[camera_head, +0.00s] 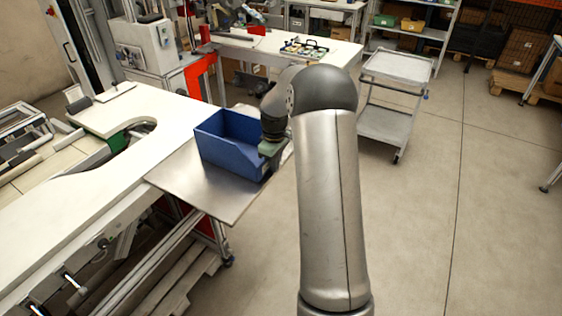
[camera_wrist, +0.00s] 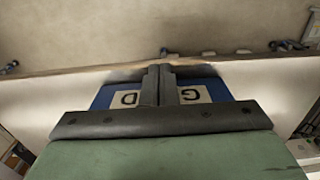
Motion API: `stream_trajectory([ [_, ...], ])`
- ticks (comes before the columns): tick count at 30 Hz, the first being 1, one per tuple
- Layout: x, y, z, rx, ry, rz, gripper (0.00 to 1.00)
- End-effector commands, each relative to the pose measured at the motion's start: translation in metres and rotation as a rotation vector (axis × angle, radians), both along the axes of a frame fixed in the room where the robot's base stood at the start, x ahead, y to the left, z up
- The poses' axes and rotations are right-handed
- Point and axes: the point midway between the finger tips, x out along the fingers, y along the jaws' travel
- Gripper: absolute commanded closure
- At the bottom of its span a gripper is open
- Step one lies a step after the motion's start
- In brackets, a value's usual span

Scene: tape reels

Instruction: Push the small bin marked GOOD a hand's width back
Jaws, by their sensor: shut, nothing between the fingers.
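The small blue bin (camera_head: 225,146) stands upright on a bare metal plate (camera_head: 190,183) beside the white bench. Its front right corner is partly behind my arm. In the wrist view the blue bin (camera_wrist: 217,91) shows behind my fingers, with a white label (camera_wrist: 126,99) that appears upside down. My gripper (camera_wrist: 159,69) is shut and empty, right in front of the labelled face. I cannot tell whether the fingertips touch it.
A white bench (camera_head: 165,112) with a curved cut-out lies left of the plate. A grey trolley (camera_head: 392,68) stands at the back right. A further table (camera_head: 290,50) with small items is behind the bin. The floor to the right is clear.

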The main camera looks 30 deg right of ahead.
Motion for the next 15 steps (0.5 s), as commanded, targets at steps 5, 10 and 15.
stream_trajectory([
  [5, 0.001, 0.001, 0.0, 0.0, 0.0, 0.0, 1.0],
  [10, 0.002, 0.001, 0.0, 0.0, 0.0, 0.0, 1.0],
  [15, 0.023, 0.014, -0.001, 0.001, -0.001, 0.004, 1.0],
])
